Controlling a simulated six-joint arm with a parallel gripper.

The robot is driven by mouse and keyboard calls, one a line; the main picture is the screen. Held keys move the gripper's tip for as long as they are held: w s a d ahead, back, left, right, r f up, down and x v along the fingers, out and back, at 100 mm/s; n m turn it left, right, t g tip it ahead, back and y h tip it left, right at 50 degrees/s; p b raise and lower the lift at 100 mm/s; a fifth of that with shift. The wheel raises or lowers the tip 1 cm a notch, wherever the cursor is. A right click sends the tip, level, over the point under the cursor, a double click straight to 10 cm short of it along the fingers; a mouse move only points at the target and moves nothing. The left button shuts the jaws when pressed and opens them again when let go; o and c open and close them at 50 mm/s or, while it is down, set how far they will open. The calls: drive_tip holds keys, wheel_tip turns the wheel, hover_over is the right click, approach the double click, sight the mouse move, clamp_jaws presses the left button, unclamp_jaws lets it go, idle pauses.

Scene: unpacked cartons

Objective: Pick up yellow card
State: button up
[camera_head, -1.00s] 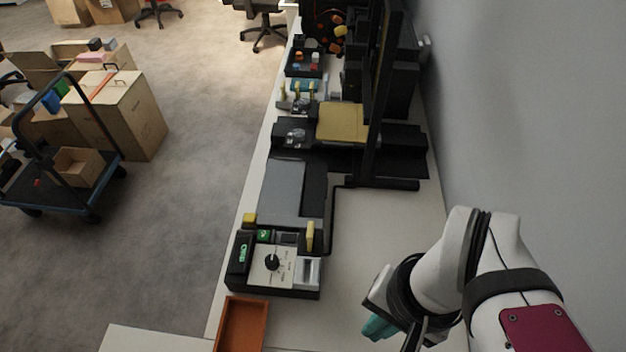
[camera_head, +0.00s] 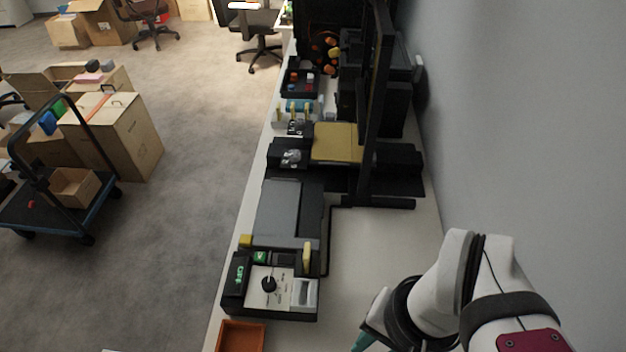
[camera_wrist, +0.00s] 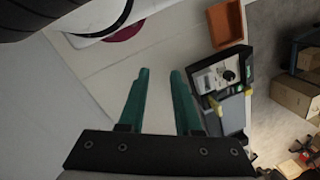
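A small upright yellow piece (camera_head: 307,255) stands at the right back of the black device with a dial (camera_head: 268,284); it may be the yellow card. A smaller yellow piece (camera_head: 245,240) is at the device's left back corner. In the wrist view yellow pieces (camera_wrist: 214,106) show beside the device (camera_wrist: 222,76), to the right of my gripper. My gripper (camera_wrist: 160,74) has teal fingers that are apart, with only the pale table surface behind the gap. In the head view only a bit of teal (camera_head: 361,342) shows at the bottom edge.
An orange tray (camera_head: 241,337) lies in front of the device. Behind it are a grey panel (camera_head: 280,212), a flat yellow pad (camera_head: 337,143) and a black upright frame (camera_head: 376,90). The table (camera_head: 375,245) right of the device is clear up to the grey wall (camera_head: 530,120).

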drive_tip(key=o, duration=0.8)
drive_tip(key=shift+c, duration=0.2)
wheel_tip(320, 180, up, 4)
drive_tip(key=n+h, duration=0.2)
drive_tip(key=n, duration=2.2)
hover_over(307, 250)
wheel_tip(307, 250, down, 15)
drive_tip(key=shift+r, duration=0.1)
